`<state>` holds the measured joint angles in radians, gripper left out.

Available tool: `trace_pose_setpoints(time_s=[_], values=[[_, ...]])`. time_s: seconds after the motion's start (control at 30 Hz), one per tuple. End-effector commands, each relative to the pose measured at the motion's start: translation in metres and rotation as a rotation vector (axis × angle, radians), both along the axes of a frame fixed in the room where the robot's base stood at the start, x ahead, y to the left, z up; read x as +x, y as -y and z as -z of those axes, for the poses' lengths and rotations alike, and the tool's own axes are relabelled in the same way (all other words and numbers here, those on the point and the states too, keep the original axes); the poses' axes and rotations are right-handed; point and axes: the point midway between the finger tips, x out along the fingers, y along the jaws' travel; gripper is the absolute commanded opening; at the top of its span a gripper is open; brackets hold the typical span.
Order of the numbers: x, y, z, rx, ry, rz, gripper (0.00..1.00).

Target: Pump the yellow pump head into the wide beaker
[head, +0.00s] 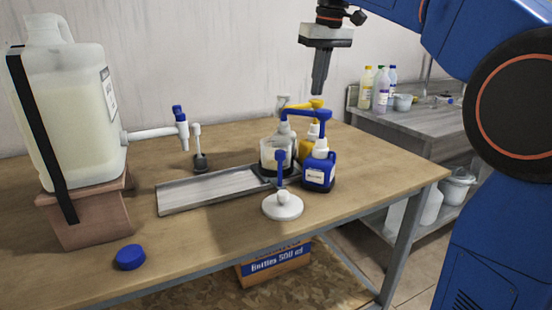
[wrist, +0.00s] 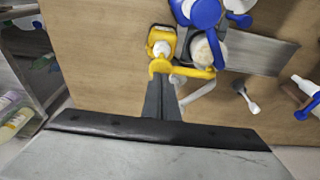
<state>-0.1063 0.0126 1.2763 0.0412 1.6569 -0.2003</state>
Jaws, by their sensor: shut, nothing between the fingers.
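The yellow pump head (head: 317,103) tops a yellow bottle (head: 305,150) that is partly hidden behind a blue bottle in the head view. In the wrist view the yellow pump head (wrist: 160,68) shows with its spout (wrist: 195,72) reaching right, by the wide beaker (wrist: 202,52). The wide beaker (head: 272,154) is clear, looks to hold whitish content and is partly hidden by pump parts. My gripper (head: 318,92) is shut and empty, pointing down above the yellow pump head. In the wrist view its fingertips (wrist: 160,80) appear beside the head; contact is not visible.
A blue bottle (head: 319,173) with a blue pump head (head: 305,114) stands in front. A white round base with a blue-topped stem (head: 283,206), a metal tray (head: 210,190), a large jug (head: 70,115) with a tap and a blue cap (head: 130,257) share the table. The front right is clear.

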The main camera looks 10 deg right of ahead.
Motion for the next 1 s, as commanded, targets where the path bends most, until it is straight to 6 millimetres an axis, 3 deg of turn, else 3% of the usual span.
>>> trace_pose_setpoints(time_s=[0.47, 1.0], values=[[0.000, 0.000, 0.001, 0.000, 0.000, 0.000, 0.00], [0.000, 0.000, 0.026, 0.000, -0.001, 0.000, 0.00]])
